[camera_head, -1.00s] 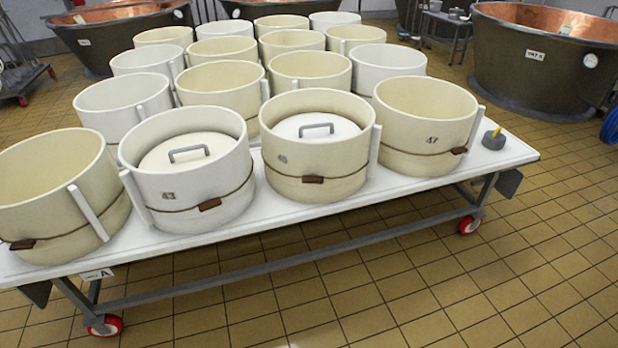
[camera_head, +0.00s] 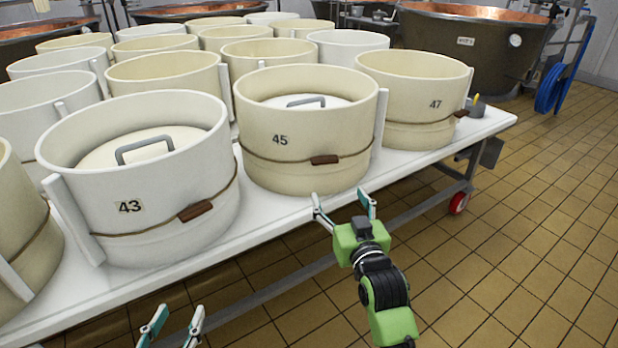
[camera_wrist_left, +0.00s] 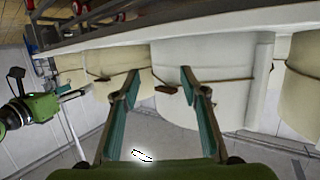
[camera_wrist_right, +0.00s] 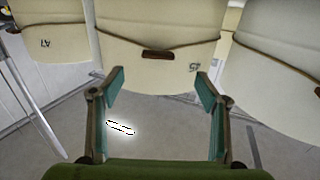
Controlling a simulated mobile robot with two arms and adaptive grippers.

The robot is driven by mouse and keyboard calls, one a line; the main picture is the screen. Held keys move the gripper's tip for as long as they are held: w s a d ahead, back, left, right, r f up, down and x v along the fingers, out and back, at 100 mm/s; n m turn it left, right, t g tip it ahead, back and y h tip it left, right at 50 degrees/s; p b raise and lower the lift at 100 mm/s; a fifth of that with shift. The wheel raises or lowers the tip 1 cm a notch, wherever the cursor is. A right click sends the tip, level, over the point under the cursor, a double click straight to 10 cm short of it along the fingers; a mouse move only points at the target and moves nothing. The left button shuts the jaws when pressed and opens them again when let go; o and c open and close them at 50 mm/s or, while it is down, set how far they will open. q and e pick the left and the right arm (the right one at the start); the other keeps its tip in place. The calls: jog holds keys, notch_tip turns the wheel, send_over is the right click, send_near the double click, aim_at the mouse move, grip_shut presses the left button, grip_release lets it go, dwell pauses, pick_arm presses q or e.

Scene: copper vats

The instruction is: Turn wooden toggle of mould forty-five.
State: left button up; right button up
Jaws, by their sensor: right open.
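Mould 45 (camera_head: 275,170) is a cream ring with a lid inside, near the front table edge. A cord circles it, and its wooden toggle (camera_head: 325,160) lies roughly level on the front. In the right wrist view the same toggle (camera_wrist_right: 158,54) shows upside down, ahead of the fingers. My right gripper (camera_head: 342,205) is open and empty, in front of and below the toggle, apart from it. My left gripper (camera_head: 178,320) is open and empty at the bottom of the head view, low in front of mould 43 (camera_head: 160,215).
Mould 43 has its own toggle (camera_head: 196,211). Mould 47 (camera_head: 405,90) stands to the right of mould 45. More moulds crowd the white table (camera_head: 270,215) behind. A copper vat (camera_head: 470,55) stands at the back right. The tiled floor (camera_head: 530,220) at right is clear.

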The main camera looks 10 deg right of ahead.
jog(key=b, duration=0.2)
send_near(326, 163)
jog(key=w, duration=0.3)
jog(key=w+b, duration=0.1)
jog(key=w, duration=0.2)
jog(key=w+b, duration=0.1)
jog(key=w, duration=0.2)
jog(key=shift+d+f, duration=0.15)
jog(key=shift+f, duration=0.1)
pick_arm(q)
jog(key=s+r+t+h, duration=0.2)
jog(key=r+t, duration=0.3)
jog(key=r, duration=0.5)
jog(key=s+d+r+t+h, duration=0.1)
jog(key=r+t, duration=0.4)
jog(key=r, duration=0.5)
jog(key=shift+s+d+t+h, duration=0.2)
jog(key=shift+s+t+h, duration=0.2)
jog(key=shift+h, duration=0.2)
pick_arm(e)
jog(key=shift+w, duration=0.35)
pick_arm(q)
jog(key=shift+r, duration=0.1)
pick_arm(e)
jog(key=c, duration=1.1)
